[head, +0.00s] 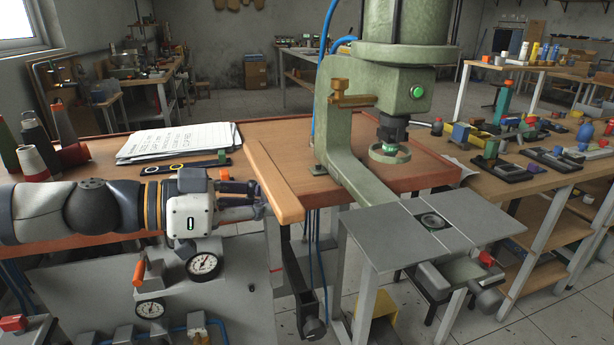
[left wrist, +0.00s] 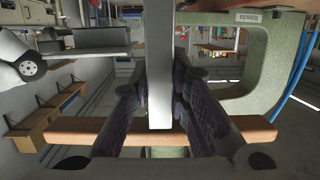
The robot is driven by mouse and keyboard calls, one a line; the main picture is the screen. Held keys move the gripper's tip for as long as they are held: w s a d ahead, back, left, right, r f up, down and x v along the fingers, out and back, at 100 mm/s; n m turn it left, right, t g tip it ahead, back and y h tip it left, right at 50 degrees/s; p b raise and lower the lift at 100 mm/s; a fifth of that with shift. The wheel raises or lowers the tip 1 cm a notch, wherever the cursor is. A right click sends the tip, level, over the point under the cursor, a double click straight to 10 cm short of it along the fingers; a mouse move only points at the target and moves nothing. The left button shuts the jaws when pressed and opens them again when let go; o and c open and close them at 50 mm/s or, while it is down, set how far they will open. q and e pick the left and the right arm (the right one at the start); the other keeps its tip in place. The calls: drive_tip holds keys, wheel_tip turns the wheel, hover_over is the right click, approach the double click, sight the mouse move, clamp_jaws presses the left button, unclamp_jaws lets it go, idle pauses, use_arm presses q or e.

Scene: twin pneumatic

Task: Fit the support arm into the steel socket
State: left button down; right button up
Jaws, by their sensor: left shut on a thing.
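My left gripper (head: 262,205) reaches in from the left, beside the wooden front edge of the bench. In the left wrist view, its two dark fingers (left wrist: 163,85) are closed on the sides of a straight pale grey bar (left wrist: 160,50), which I take to be the support arm. The bar crosses in front of the wooden edge in that view. In the head view the gripper mostly hides the bar. I cannot clearly pick out the steel socket in either view. My right gripper is not in view.
The green press (head: 340,130) stands right of the gripper, with a grey table (head: 380,240) in front. The wooden edge (head: 275,185) is close to the fingers. A grey panel with gauges (head: 204,265) is below my arm. Papers (head: 175,140) and spools (head: 65,122) lie on the bench.

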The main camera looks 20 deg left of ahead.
use_arm(q)
drive_tip(key=d+r+g, duration=0.1)
drive_tip(key=d+r, duration=0.3)
drive_tip(key=d, duration=0.1)
drive_tip(key=shift+w+d+r+m+h, duration=0.25)
drive_tip(key=shift+r+m+h, duration=0.05)
drive_tip(key=shift+r+m, duration=0.1)
wheel_tip(320, 180, down, 6)
drive_tip(key=b, duration=0.3)
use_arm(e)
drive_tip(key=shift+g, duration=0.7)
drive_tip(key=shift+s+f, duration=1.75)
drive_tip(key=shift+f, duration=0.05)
use_arm(q)
drive_tip(key=shift+f, duration=0.1)
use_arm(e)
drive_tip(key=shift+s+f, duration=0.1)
